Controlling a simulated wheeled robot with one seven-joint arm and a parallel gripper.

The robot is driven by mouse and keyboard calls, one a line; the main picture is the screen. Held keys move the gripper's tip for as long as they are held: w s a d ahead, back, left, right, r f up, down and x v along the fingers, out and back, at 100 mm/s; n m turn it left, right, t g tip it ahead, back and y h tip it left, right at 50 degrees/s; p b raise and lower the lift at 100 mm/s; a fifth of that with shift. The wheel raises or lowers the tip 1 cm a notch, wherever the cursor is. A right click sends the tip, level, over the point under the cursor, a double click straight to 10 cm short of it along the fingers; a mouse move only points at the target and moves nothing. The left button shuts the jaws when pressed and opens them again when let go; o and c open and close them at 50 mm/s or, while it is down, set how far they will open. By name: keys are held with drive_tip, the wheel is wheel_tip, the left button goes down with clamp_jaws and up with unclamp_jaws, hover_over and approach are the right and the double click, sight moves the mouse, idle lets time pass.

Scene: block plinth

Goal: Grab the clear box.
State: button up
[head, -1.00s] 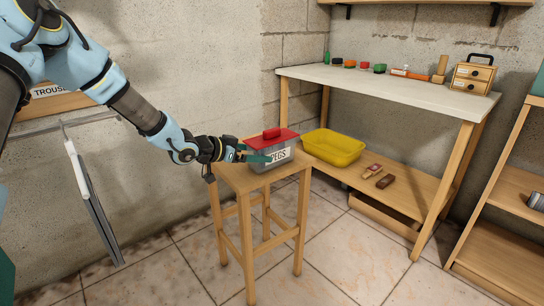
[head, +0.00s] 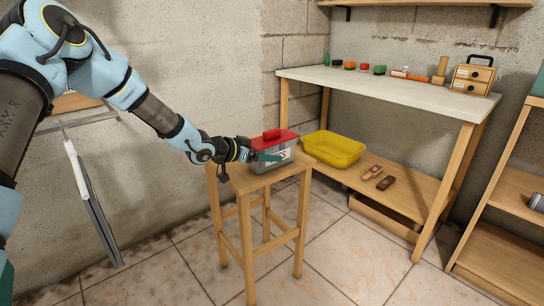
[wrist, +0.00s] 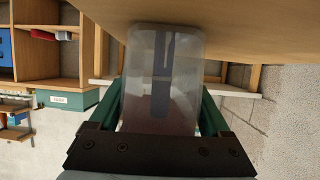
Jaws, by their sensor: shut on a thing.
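In the wrist view the clear box (wrist: 163,75) fills the space between the green fingers of my gripper (wrist: 162,108), one on each side. The gripper is shut on the box.
A wooden shelf unit (head: 505,230) stands at the right. The floor in front is clear.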

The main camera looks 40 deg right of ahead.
drive_tip(key=c, duration=0.5)
drive_tip(key=shift+r, duration=0.1)
